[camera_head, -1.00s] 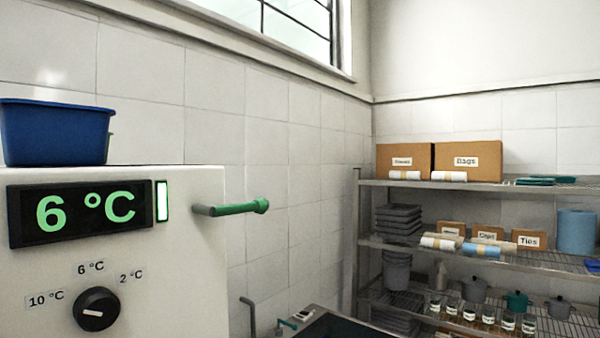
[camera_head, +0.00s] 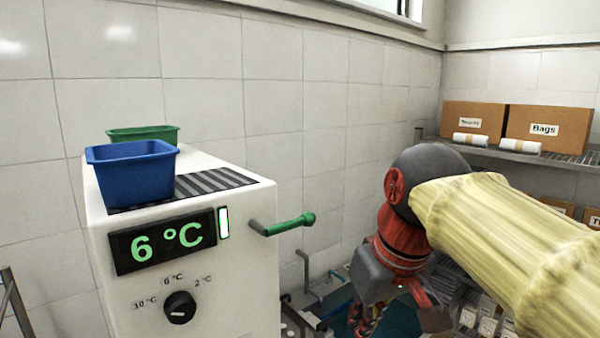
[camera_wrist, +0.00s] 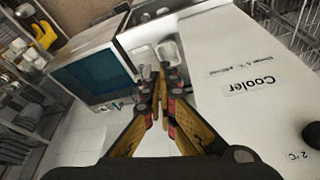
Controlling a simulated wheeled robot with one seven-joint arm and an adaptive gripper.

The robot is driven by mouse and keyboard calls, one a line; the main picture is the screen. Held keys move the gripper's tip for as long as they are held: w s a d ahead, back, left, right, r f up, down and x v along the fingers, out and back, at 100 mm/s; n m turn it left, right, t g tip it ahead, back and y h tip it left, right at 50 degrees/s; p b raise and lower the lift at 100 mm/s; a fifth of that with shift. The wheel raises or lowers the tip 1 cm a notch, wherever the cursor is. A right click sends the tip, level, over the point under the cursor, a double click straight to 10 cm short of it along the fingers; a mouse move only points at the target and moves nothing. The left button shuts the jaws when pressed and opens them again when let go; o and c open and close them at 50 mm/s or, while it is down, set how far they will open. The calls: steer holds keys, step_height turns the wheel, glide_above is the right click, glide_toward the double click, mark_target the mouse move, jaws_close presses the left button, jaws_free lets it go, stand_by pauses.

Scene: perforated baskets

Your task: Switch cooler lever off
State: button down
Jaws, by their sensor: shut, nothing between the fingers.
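The cooler (camera_head: 240,285) is a white box with a green "6 °C" display (camera_head: 165,240), a lit bar beside it and a black dial (camera_head: 180,307). Its lever (camera_head: 290,225) has a green handle and sticks out to the right from the upper right of the front. My gripper (camera_wrist: 160,80) is shut and empty in the wrist view, with the cooler's labelled side (camera_wrist: 240,80) to its right. In the head view my arm reaches in from the right, and its end is to the right of and below the lever, apart from it. The lever is not clearly seen in the wrist view.
A blue basket (camera_head: 135,178) and a green basket (camera_head: 150,132) stand on the cooler's top. Shelves with boxes (camera_head: 545,125) are at the right. The tiled wall (camera_head: 320,120) is behind.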

mark_target(296, 220)
steer(key=w+a+r+n+p, duration=0.1)
steer(key=r+p, duration=0.4)
steer(key=r, duration=0.5)
steer(key=w+a+r+n+g+p, duration=0.1)
steer(key=w+a+r+p, duration=0.2)
steer(key=r+p, duration=0.3)
steer(key=w+a+r+n+g+p, duration=0.1)
steer(key=w+a+r+p, duration=0.2)
steer(key=r, duration=1.1)
steer(key=p, duration=0.3)
steer(key=shift+a+r+n, duration=0.25)
steer(key=shift+r+n, duration=0.05)
steer(key=shift+r, duration=0.05)
steer(key=f, duration=0.4)
steer(key=w+a+f, duration=0.1)
steer(key=f, duration=0.4)
steer(key=w+f, duration=0.1)
steer(key=f, duration=0.3)
steer(key=shift+w+a+f+p, duration=0.1)
steer(key=shift+a+f+p, duration=0.3)
steer(key=shift+d+f+y, duration=0.1)
steer(key=shift+y, duration=0.3)
